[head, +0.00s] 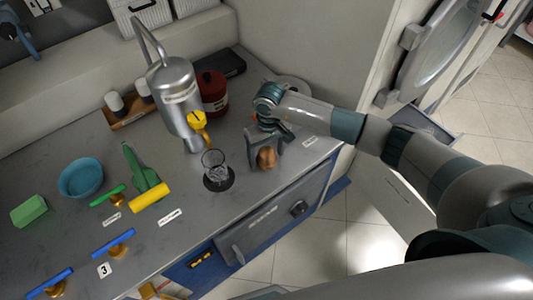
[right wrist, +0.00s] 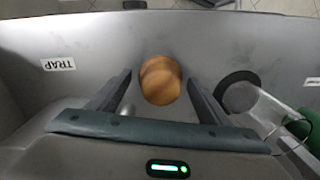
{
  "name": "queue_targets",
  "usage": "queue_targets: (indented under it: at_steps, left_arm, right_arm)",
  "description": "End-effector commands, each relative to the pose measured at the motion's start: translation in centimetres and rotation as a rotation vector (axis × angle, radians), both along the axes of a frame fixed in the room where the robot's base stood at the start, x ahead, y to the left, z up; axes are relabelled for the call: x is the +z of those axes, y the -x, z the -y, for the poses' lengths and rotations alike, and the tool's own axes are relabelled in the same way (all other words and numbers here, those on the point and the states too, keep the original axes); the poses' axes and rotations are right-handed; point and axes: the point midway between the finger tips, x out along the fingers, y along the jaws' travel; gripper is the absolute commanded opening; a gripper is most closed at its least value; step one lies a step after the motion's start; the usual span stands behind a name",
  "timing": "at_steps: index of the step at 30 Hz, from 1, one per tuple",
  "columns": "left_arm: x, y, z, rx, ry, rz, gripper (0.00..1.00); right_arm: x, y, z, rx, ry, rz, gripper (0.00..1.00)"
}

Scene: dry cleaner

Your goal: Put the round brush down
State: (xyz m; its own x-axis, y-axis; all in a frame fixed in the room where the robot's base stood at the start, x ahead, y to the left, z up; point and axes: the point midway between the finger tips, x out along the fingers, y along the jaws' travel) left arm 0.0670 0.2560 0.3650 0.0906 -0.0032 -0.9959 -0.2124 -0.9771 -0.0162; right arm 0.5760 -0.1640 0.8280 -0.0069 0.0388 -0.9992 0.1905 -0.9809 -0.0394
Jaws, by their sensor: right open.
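The round brush (head: 266,157) shows as a brown, rounded wooden piece on the grey counter, near its front edge. In the right wrist view its round wooden top (right wrist: 160,80) lies between the two fingers, with a visible gap on each side. My right gripper (head: 265,146) is open and low over the counter at the brush. Its fingers also show apart in the right wrist view (right wrist: 160,90). The underside of the brush is hidden. My left gripper is not in view.
A clear glass (head: 214,167) on a dark round pad stands just left of the brush. A steel canister (head: 174,92), a red container (head: 212,92) and a yellow roller (head: 149,197) are further left. A "TRAP" label (right wrist: 58,65) lies beside the gripper. The counter's front edge is close.

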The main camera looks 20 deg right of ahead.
Motion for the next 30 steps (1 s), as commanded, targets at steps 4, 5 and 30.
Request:
queue_targets:
  at_steps: [4,5,30]
  left_arm:
    - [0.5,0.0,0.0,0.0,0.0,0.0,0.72]
    - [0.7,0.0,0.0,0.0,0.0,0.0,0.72]
    - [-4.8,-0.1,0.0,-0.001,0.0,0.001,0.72]
  right_arm:
    - [0.4,0.0,0.0,0.0,0.0,0.0,0.72]
    - [0.5,0.0,0.0,0.0,0.0,0.0,0.72]
    - [11.8,-0.1,0.5,0.0,0.001,0.001,0.72]
